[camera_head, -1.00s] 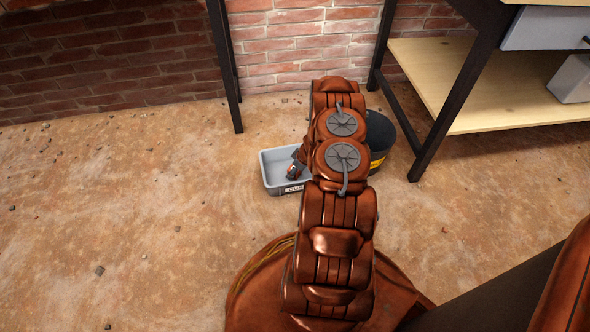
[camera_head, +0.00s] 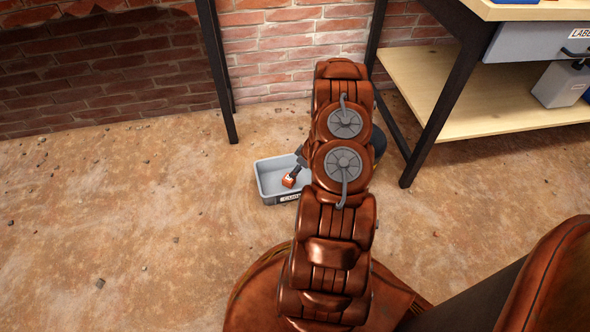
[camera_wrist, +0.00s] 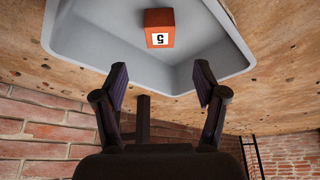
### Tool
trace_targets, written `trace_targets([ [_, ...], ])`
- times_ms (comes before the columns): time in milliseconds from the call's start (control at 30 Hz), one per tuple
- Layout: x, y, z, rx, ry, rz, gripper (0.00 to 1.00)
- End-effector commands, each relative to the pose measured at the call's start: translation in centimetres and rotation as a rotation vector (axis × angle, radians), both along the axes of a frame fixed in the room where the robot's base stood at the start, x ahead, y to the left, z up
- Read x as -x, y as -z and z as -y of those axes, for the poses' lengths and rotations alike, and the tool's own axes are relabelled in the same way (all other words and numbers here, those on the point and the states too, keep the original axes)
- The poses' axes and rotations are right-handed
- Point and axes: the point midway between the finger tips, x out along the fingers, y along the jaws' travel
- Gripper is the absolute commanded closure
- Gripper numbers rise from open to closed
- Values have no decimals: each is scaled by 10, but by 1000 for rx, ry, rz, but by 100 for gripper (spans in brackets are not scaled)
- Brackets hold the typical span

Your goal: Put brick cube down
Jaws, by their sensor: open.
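The brick cube (camera_wrist: 160,28) is orange-red with a white label that reads 5, upside down in the wrist view. It rests inside a grey tray (camera_wrist: 75,40) on the floor. In the head view the cube (camera_head: 289,181) shows in the tray (camera_head: 268,189), just below the dark fingers; my arm hides the tray's right part. My gripper (camera_wrist: 160,85) is open and empty, its two fingers spread apart. In the wrist view the cube lies beyond the fingertips, between their lines, with a gap to both.
A dark bucket (camera_head: 379,142) stands right of the tray, mostly hidden by my arm. A workbench with dark legs (camera_head: 428,120) and a wooden lower shelf (camera_head: 440,75) is at the right. A brick wall (camera_head: 290,50) is behind. The floor at left (camera_head: 110,220) is mostly clear.

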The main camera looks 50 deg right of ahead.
Motion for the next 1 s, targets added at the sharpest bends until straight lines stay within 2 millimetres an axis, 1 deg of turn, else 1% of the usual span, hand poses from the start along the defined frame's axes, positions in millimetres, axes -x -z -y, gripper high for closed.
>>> trace_targets([
  [33,1,-5,1,1,0,0,29],
  [133,1,-10,2,7,1,0,29],
  [267,-7,-26,10,57,14,-8,29],
  [367,-20,-54,20,128,36,-17,29],
  [500,-35,-100,31,238,84,-43,29],
  [567,-40,-121,33,280,105,-51,29],
  [600,-42,-135,34,308,121,-59,29],
  [667,-44,-154,33,343,143,-73,29],
  [700,-45,-168,31,365,158,-81,29],
  [767,-45,-187,27,396,179,-96,29],
  [833,-44,-211,22,428,207,-111,29],
  [967,-37,-250,5,471,255,-147,29],
  [1000,-34,-261,-3,478,268,-157,29],
])
